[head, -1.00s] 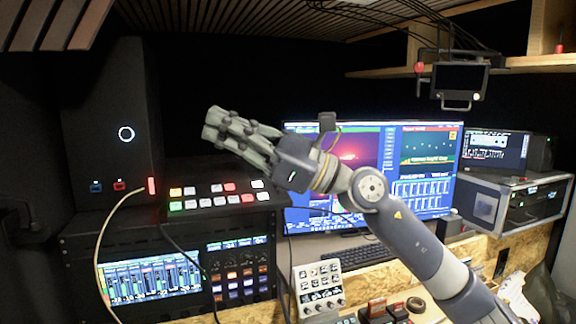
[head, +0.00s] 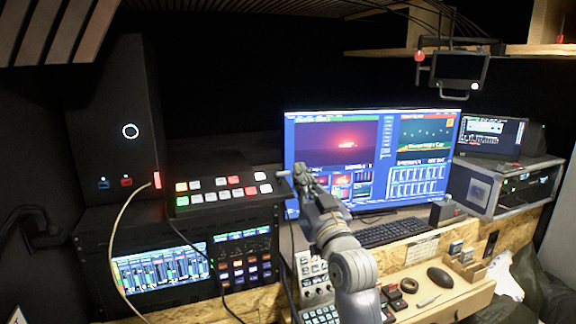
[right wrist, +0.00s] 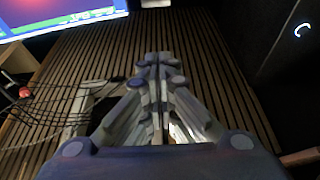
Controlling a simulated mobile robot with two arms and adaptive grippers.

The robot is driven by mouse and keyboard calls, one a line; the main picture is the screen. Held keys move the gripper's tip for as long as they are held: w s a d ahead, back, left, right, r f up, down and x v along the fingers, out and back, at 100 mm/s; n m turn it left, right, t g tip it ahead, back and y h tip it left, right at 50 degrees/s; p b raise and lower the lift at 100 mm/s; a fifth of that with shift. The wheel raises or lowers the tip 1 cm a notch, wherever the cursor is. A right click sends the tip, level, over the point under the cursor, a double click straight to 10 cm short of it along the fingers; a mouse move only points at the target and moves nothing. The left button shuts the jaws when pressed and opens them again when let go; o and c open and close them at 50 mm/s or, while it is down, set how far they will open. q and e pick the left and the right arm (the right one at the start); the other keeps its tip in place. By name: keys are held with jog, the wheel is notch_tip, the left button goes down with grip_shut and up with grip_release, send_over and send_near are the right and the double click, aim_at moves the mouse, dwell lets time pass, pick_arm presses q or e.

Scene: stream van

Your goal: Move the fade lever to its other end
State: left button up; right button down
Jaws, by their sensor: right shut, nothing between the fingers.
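The black switcher panel (head: 222,205) with lit white, red, green and yellow buttons sits on the rack at left of the monitor. A small pale piece (head: 283,173) at its right end looks like the fade lever's handle; its shaft and travel are too small to make out. My right gripper (head: 299,172) is shut and empty, just right of that piece, in front of the monitor's left edge. I cannot tell whether they touch. In the right wrist view its fingers (right wrist: 160,75) are closed together, and the lever cannot be made out. My left gripper is not in view.
A large monitor (head: 375,150) stands behind my right arm, with a keyboard (head: 392,230) before it. A small control box (head: 316,285) is beside my forearm. A black computer tower (head: 112,120) and a pale cable (head: 115,250) are at left. Space above the switcher is clear.

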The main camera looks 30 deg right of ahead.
notch_tip(320, 180, up, 3)
jog(key=p, duration=0.3)
send_over(288, 173)
jog(key=s+a, duration=0.2)
jog(key=s, duration=0.1)
jog(key=shift+w+d+f+p, duration=0.1)
jog(key=shift+w+f+p, duration=0.15)
jog(key=shift+f, duration=0.7)
jog(key=shift+w+d+f+p, duration=0.15)
jog(key=shift+w+f, duration=0.1)
jog(key=shift+f, duration=0.65)
jog(key=b, duration=0.1)
jog(key=f+b, duration=0.1)
jog(key=b, duration=0.1)
jog(key=shift+s+a+f+t, duration=0.1)
jog(key=shift+s+f+t, duration=0.15)
jog(key=shift+t, duration=0.15)
jog(key=shift+r, duration=0.1)
